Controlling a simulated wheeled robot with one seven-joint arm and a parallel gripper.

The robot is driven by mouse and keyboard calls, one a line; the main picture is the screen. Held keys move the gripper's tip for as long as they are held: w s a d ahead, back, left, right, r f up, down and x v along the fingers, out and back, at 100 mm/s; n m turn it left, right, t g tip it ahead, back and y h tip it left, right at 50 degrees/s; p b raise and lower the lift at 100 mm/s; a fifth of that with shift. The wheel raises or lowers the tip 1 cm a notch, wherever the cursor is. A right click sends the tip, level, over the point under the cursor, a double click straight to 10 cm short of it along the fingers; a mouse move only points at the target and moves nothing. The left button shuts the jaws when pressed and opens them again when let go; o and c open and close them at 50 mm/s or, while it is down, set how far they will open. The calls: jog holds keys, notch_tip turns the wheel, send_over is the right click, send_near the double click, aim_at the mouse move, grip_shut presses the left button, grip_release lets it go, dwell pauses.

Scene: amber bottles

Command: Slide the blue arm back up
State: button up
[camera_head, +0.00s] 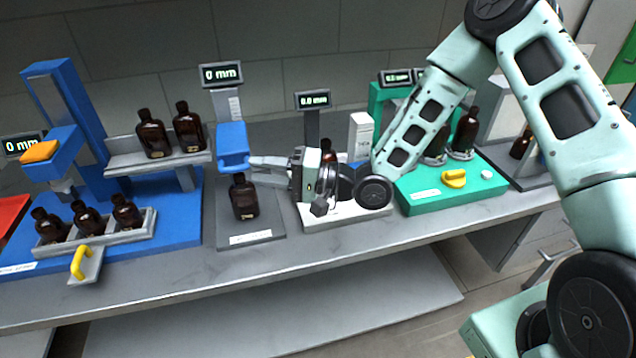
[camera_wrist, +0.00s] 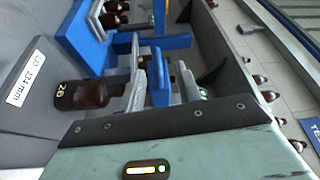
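The blue arm (camera_head: 232,142) sits on a grey upright stand whose display reads 0 mm. An amber bottle (camera_head: 244,197) stands upright just below it on the grey base. My gripper (camera_head: 254,165) reaches in from the right, its fingertips at the right side of the blue arm. In the wrist view, the fingers (camera_wrist: 158,88) are apart, with part of the blue arm (camera_wrist: 158,66) between them. I cannot tell whether either finger touches it.
A blue station (camera_head: 110,215) with a shelf and tray of amber bottles stands at left. A white-based station (camera_head: 345,213) is behind and beside my gripper. A green station (camera_head: 455,192) with bottles stands at right.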

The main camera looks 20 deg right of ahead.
jog(key=b+v, duration=0.2)
jog(key=v, duration=0.9)
jog(key=shift+b, duration=0.35)
jog(key=shift+r, duration=0.1)
jog(key=s+a+f+n+g+h, duration=0.2)
jog(key=a+f+n+g+h, duration=0.25)
jog(key=h, duration=0.55)
jog(key=s+d+r+n+g+h, duration=0.1)
jog(key=s+r+n+h, duration=0.2)
jog(key=s, duration=0.7)
jog(key=s+d+r+n+g+h, duration=0.1)
jog(key=s+r+n+g+h, duration=0.1)
jog(key=s, duration=0.9)
jog(key=shift+s+d+r+n+h+b, duration=0.3)
jog(key=shift+d+r+n+h+b, duration=0.1)
jog(key=shift+r+n+h, duration=0.35)
